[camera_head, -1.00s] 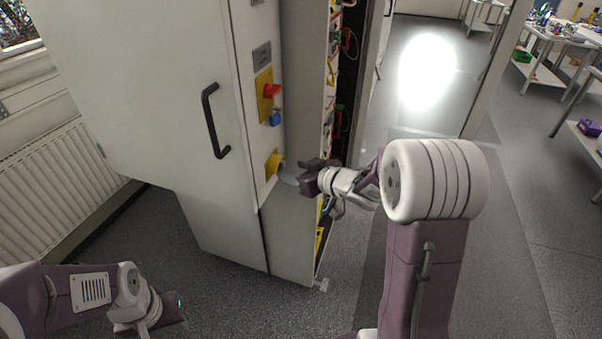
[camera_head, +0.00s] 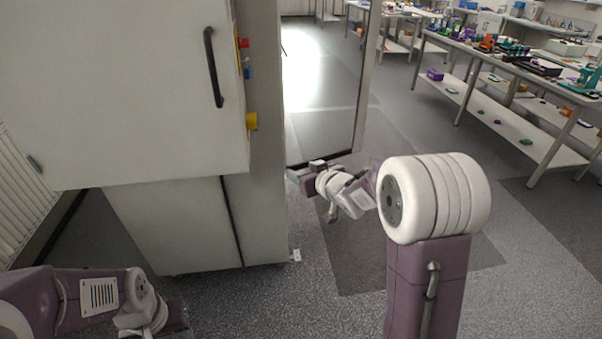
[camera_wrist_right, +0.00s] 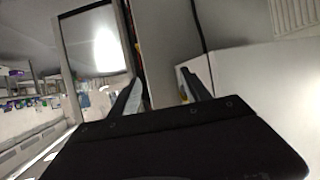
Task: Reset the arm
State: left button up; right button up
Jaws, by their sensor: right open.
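My right gripper (camera_head: 305,177) is in front of and to the right of the cabinet in the head view, apart from it. In the right wrist view its two fingers (camera_wrist_right: 160,90) stand apart with nothing between them. My left arm is low at the left of the head view, and its end (camera_head: 165,318) is near the bottom edge. The left fingers cannot be made out.
The tall pale cabinet (camera_head: 120,90) has a black handle (camera_head: 212,68) and red, blue and yellow controls (camera_head: 247,72) on its edge. A framed panel (camera_head: 355,100) stands behind my right gripper. Benches (camera_head: 500,80) with parts are at the right. Grey floor (camera_head: 330,270) is open between.

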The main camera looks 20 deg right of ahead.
jog(key=shift+d+f, duration=0.15)
jog(key=shift+d, duration=0.1)
jog(key=s+f+m+g, duration=0.1)
jog(key=s+f+g, duration=0.3)
jog(key=s, duration=0.5)
jog(key=s+a+f+g+h, duration=0.1)
jog(key=s+f+g, duration=0.3)
jog(key=s, duration=0.6)
jog(key=s+f+m+g+h, duration=0.1)
jog(key=s+f+g, duration=0.3)
jog(key=s, duration=0.5)
notch_tip(320, 180, down, 2)
jog(key=shift+s+a+f+m, duration=0.25)
jog(key=shift+a+m, duration=0.05)
jog(key=shift+a, duration=0.1)
